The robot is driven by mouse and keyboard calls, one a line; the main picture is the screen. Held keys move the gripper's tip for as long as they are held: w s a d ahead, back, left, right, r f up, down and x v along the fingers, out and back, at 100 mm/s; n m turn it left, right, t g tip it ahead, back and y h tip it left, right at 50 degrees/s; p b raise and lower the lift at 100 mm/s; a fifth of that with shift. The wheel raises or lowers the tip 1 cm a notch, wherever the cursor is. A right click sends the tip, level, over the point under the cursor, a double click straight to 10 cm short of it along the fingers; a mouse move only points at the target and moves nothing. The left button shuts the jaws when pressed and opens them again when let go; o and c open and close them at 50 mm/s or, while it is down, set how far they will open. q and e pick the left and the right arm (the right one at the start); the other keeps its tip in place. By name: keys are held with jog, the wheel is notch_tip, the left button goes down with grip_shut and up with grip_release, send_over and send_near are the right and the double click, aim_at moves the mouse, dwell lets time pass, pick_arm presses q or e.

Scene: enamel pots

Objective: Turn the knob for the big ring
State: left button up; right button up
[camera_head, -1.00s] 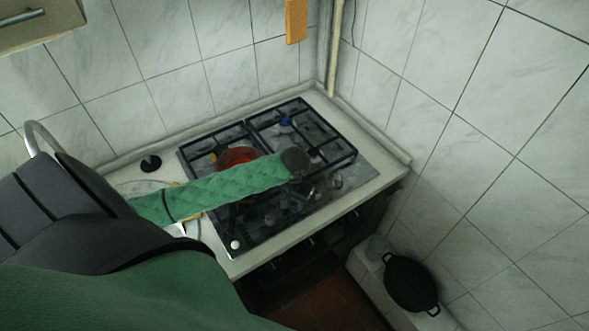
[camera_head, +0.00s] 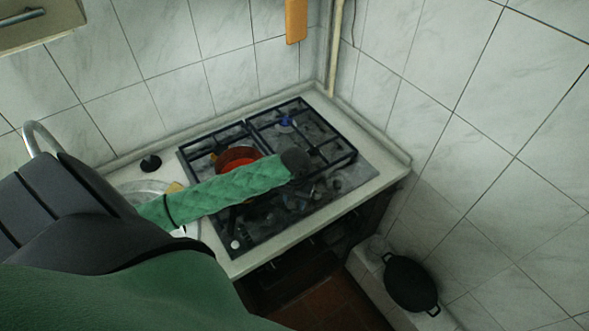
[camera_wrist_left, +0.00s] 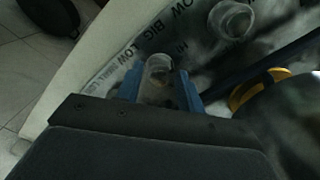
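The gas hob (camera_head: 238,252) has black grates and a row of knobs along its front. In the left wrist view, a clear, pale knob (camera_wrist_left: 158,72) stands between the blue fingers of my left gripper (camera_wrist_left: 161,88); the printed words "BIG" and "LOW" are beside it. The fingers look apart, with a narrow gap to the knob, and I cannot see firm contact. A second clear knob (camera_wrist_left: 232,18) is further up and right. In the head view, my green-sleeved left arm reaches across the hob and hides part of it. My right gripper is not in view.
An orange-red pot (camera_head: 238,156) stands on the hob behind my left arm. A blue patch (camera_head: 286,121) shows at the back burner. A black pan (camera_head: 410,284) lies low at the right. Tiled walls close in the back and right.

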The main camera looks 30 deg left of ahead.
pick_arm(q)
jog(key=shift+o, duration=1.2)
jog(key=shift+r+b, duration=0.4)
jog(key=shift+r, duration=0.05)
notch_tip(320, 180, up, 6)
jog(key=shift+f+b, duration=0.1)
jog(key=shift+b, duration=1.05)
jog(key=shift+r, duration=0.5)
